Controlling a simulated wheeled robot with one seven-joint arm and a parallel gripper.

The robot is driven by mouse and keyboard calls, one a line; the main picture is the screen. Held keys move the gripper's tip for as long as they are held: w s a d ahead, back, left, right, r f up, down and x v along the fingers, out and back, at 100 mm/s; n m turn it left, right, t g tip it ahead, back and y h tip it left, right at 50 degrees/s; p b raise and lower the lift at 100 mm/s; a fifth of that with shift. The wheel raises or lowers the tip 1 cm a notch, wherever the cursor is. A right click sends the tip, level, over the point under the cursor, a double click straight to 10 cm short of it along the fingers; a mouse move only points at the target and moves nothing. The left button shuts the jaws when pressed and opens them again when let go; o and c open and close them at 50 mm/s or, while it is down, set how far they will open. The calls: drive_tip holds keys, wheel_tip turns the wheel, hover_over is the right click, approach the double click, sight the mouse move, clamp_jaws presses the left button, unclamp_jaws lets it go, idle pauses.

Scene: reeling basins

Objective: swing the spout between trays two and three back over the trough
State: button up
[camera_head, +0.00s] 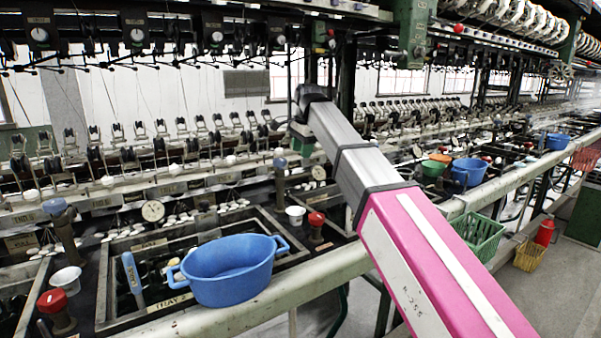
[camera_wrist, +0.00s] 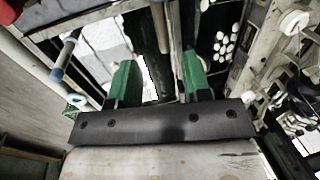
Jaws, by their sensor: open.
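In the head view, tray two (camera_head: 170,303) is the dark sunken tray at the front left, with its label on the front rim. To its right, between trays, stand a post with a blue-grey top (camera_head: 280,164) and a red-capped knob (camera_head: 316,219). I cannot make out which part is the spout or which way it points. In the wrist view, my gripper (camera_wrist: 158,78) has two green fingers apart, with a dark upright bar and a pale gap showing between them. No held thing shows. A blue-ended tube (camera_wrist: 57,74) lies left of the fingers.
A blue oval basin (camera_head: 228,272) stands at tray two's front edge. A white cup (camera_head: 295,214) stands near the red knob. A pale rail (camera_head: 215,318) runs along the front. A green basket (camera_head: 478,235) hangs right of my arm. Reeling gear lines the back.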

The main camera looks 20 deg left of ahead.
drive_tip(key=f, duration=0.3)
drive_tip(key=a+f, duration=0.1)
drive_tip(key=f, duration=0.2)
drive_tip(key=w+f, duration=0.1)
drive_tip(key=f, duration=0.1)
drive_tip(key=shift+a+f, duration=0.2)
drive_tip(key=shift+f, duration=0.2)
clamp_jaws()
drive_tip(key=shift+w, duration=0.1)
